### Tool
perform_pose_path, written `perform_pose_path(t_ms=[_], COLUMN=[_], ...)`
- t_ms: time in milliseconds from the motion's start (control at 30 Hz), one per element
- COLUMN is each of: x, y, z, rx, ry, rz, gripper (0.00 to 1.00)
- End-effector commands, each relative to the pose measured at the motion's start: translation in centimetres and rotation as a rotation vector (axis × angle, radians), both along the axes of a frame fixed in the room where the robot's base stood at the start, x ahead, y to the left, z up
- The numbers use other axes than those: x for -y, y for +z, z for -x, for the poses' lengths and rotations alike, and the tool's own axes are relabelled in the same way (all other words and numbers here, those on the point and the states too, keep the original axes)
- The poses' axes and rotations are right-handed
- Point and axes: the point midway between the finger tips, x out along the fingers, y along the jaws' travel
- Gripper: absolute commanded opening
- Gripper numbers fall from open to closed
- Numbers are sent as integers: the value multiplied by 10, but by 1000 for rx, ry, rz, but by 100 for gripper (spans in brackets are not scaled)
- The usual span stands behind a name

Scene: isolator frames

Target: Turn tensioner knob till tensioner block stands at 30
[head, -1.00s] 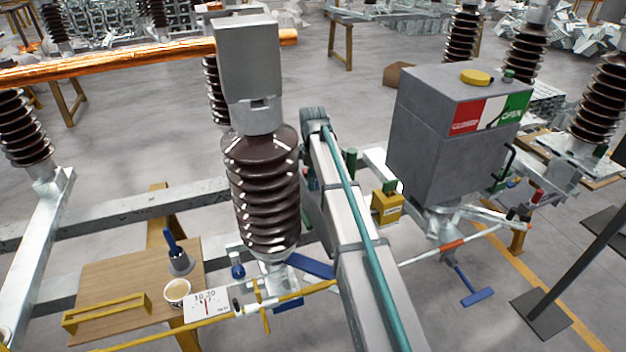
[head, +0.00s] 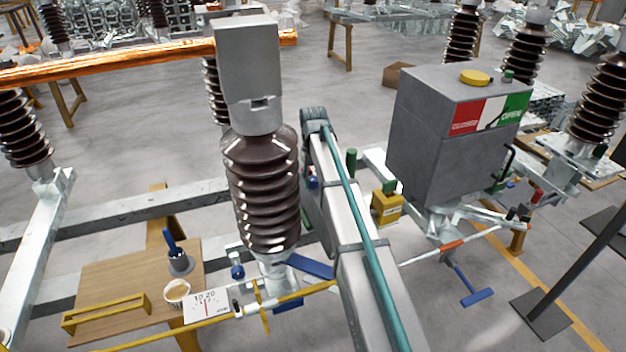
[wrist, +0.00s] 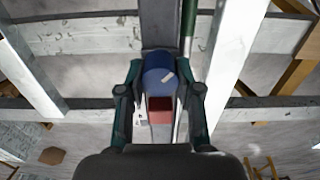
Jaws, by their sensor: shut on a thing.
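In the wrist view a round blue knob (wrist: 158,80) with a short pale mark on its face is at the centre. I take it to be the tensioner knob. My gripper (wrist: 160,70) has its two dark teal fingers on either side of the knob and is shut on it. Just below the knob is a red block (wrist: 160,109), probably the tensioner block. A small pale strip with dark marks (wrist: 141,108) is left of the block; its numbers are too small to read. In the head view, my arm hides most of this area.
In the head view, a brown ribbed insulator (head: 265,195) stands close left of my arm. A grey cabinet (head: 440,140) and a small yellow box (head: 387,206) are to the right. A wooden board (head: 130,275) carries a cup (head: 176,291). A card marked 10 20 (head: 207,306) is beside it.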

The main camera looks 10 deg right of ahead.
Motion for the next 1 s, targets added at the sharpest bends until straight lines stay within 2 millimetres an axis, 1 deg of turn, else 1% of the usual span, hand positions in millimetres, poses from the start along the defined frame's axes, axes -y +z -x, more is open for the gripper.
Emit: perform_pose_path(t_ms=[300,600,800,1000], x=[1,2,2,2], y=[0,0,0,0], z=[0,0,1,1], rx=[0,0,0,0], ry=[-302,-566,-697,-777], rz=[1,0,0,0], gripper=[0,0,0,0])
